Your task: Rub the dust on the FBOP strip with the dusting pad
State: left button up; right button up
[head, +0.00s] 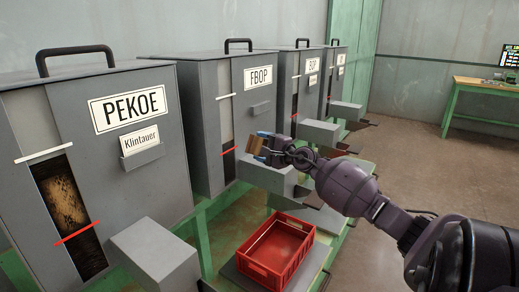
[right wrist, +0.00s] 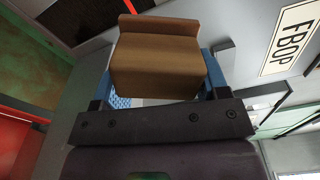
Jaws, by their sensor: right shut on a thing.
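The FBOP drum sorter (head: 245,105) is a grey box with a white FBOP label (head: 258,76); the label also shows in the right wrist view (right wrist: 290,40). Its upright strip (head: 225,118) runs down the left of the front face. It looks pale grey between a white mark and a red mark, and dark below the red mark. Dust cannot be told clearly. My right gripper (head: 263,148) is shut on the brown dusting pad (right wrist: 155,65), held by blue fingers. The pad is in front of the FBOP sorter, right of the strip's lower part; contact cannot be told. My left gripper is out of view.
The PEKOE sorter (head: 100,150) stands at the left, with a grey box (head: 155,255) jutting from its front. More sorters (head: 308,80) stand beyond FBOP. A grey box (head: 268,177) juts out below my gripper. A red crate (head: 262,272) sits lower. Open floor lies at right.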

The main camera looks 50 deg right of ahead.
aim_at(236, 139)
jog(key=shift+s+a+r+m+y, duration=0.15)
jog(key=shift+m+y, duration=0.1)
jog(key=shift+y, duration=0.25)
jog(key=shift+s+a+f+m+y, duration=0.1)
jog(key=shift+m+y, duration=0.15)
jog(key=shift+y, duration=0.25)
jog(key=shift+w+m, duration=0.1)
jog(key=shift+m, duration=0.3)
jog(key=shift+w+a, duration=0.15)
jog(key=shift+w, duration=1.05)
jog(key=shift+w+a, duration=0.1)
jog(key=shift+w, duration=1.05)
jog(key=shift+w+b, duration=0.3)
jog(key=shift+w, duration=0.2)
jog(key=shift+w+a+b, duration=0.15)
jog(key=shift+w+b, duration=0.4)
jog(key=shift+w, duration=0.5)
